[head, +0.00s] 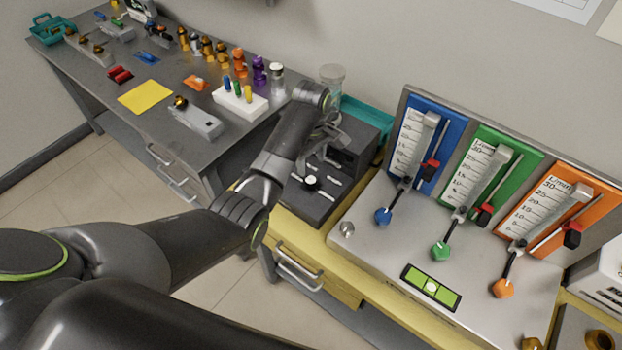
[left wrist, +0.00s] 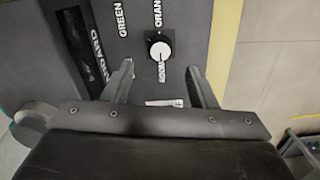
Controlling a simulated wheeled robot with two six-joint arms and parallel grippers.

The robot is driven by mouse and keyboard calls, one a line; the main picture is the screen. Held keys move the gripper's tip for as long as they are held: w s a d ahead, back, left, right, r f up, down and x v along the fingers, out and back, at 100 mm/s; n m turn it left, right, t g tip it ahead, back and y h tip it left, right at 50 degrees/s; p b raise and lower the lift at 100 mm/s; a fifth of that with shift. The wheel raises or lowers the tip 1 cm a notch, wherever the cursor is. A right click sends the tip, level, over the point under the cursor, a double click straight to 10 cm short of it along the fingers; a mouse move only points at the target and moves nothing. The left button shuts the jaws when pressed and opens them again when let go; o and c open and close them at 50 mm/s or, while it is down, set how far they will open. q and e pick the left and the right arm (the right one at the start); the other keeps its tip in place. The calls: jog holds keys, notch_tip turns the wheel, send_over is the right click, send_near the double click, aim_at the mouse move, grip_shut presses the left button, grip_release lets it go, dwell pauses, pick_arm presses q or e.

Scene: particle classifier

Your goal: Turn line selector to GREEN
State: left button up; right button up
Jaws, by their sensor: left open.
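The line selector is a small white knob on a black base (head: 311,181), on top of a dark grey box (head: 322,205). In the left wrist view the white knob (left wrist: 160,51) sits just beyond the fingertips, near white labels reading GREEN and a partly cut-off ORAN. I cannot tell which way the knob points. My left gripper (head: 324,157) is above the box, close to the knob. In the wrist view the left gripper (left wrist: 161,69) is open and empty, with the knob roughly centred between its fingers. My right gripper is not in view.
Right of the box stands a flowmeter panel (head: 390,245) with blue, green and orange gauges and coloured knobs. A clear jar (head: 332,75) and a teal container (head: 365,113) are behind. A grey workbench (head: 115,62) with small parts is at the left.

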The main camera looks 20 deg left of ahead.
aim_at(311, 179)
pick_arm(q)
notch_tip(311, 179, down, 7)
jog(key=shift+f, duration=0.2)
jog(key=shift+s, duration=0.1)
jog(key=c, duration=1)
